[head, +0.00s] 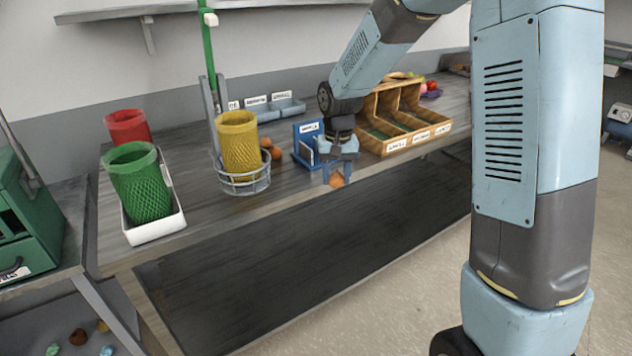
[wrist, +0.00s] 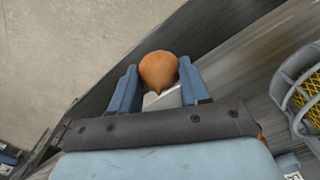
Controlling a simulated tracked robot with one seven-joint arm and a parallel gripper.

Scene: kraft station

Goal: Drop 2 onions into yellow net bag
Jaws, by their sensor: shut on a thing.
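My gripper (head: 334,174) is shut on an orange-brown onion (head: 336,180), held in front of the bench's front edge. In the wrist view the onion (wrist: 159,70) sits between the two blue fingers of my gripper (wrist: 157,88). The yellow net bag (head: 239,140) stands upright and open-topped in a round wire holder (head: 245,184), to the left of my gripper. Part of the yellow net (wrist: 311,92) shows at the right of the wrist view. Orange-brown onions (head: 277,153) lie on the bench just right of the bag.
A green net bag (head: 139,186) stands in a white tray (head: 155,229), with a red one (head: 127,126) behind it. A blue labelled holder (head: 307,142) stands near my gripper. A wooden compartment bin (head: 405,127) is to the right. The bench front between the bag and my gripper is clear.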

